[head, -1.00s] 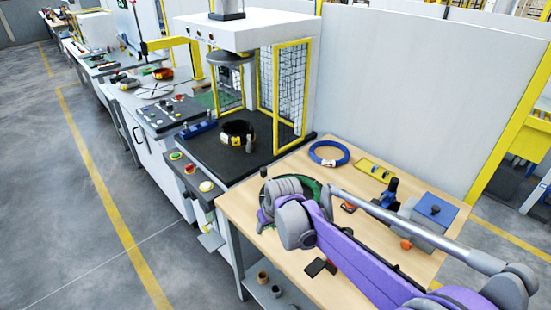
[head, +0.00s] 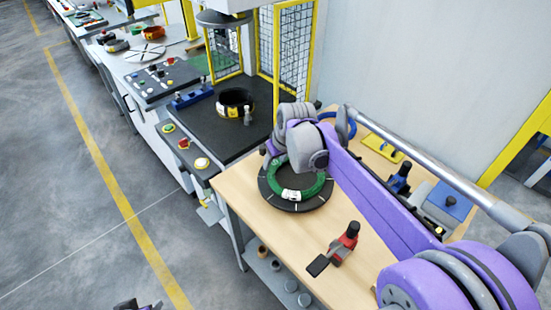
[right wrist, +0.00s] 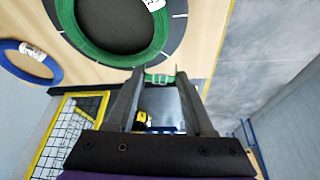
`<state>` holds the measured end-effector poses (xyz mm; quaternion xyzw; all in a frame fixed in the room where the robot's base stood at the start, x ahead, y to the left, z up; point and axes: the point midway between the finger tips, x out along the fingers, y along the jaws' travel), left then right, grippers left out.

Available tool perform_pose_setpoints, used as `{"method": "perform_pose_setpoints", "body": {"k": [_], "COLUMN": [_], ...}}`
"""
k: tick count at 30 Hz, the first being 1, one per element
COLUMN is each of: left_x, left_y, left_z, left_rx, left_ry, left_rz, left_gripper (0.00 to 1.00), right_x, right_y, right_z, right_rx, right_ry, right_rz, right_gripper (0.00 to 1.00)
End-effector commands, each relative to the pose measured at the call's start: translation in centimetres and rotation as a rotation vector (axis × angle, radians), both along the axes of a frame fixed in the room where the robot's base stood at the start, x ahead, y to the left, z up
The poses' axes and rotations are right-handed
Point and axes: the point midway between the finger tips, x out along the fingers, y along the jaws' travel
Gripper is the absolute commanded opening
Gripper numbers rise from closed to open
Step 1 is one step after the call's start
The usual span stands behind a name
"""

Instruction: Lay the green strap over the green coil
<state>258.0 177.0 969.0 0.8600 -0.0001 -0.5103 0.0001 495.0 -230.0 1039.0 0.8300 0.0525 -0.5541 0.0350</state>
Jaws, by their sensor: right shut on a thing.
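The green coil (head: 318,188) lies flat on a round dark turntable (head: 296,207) on the wooden table, with a white label on its near side. It also fills the top of the right wrist view (right wrist: 98,50). My right gripper (right wrist: 162,82) is shut on the green strap (right wrist: 158,79), a short green piece between the fingertips, apart from the coil in that picture. In the head view the right gripper is at the coil's far left edge, mostly hidden by my wrist, and the strap cannot be made out. A dark piece at the bottom edge may be my left gripper (head: 138,304).
A blue coil (right wrist: 28,60) lies behind my right arm. A red and black tool (head: 345,243), a yellow tray (head: 382,147) and a blue-topped box (head: 450,200) are on the table. A press with yellow mesh guards (head: 293,60) stands beyond. The table's front left is clear.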

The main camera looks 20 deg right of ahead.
Motion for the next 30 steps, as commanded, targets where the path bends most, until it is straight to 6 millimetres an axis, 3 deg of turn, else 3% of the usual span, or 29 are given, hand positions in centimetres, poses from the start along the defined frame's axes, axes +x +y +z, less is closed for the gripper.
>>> {"method": "perform_pose_setpoints", "body": {"k": [8,24,30], "left_x": [-0.2,-1.5,-1.5], "left_y": [0.0,0.0,0.0], "left_z": [-0.6,-4.0,-4.2], "left_rx": [0.000,0.000,0.000], "left_ry": [0.005,0.028,0.029], "left_rz": [0.000,0.000,0.000], "left_gripper": [0.50,0.50,0.50], "right_x": [-0.1,-0.1,0.0], "right_y": [0.0,0.0,0.0], "right_z": [-0.9,-5.5,-5.8], "right_rx": [0.002,0.002,0.002], "right_ry": [0.001,0.002,0.000], "right_rz": [0.001,0.001,0.001], "right_gripper": [0.00,0.00,0.00]}}
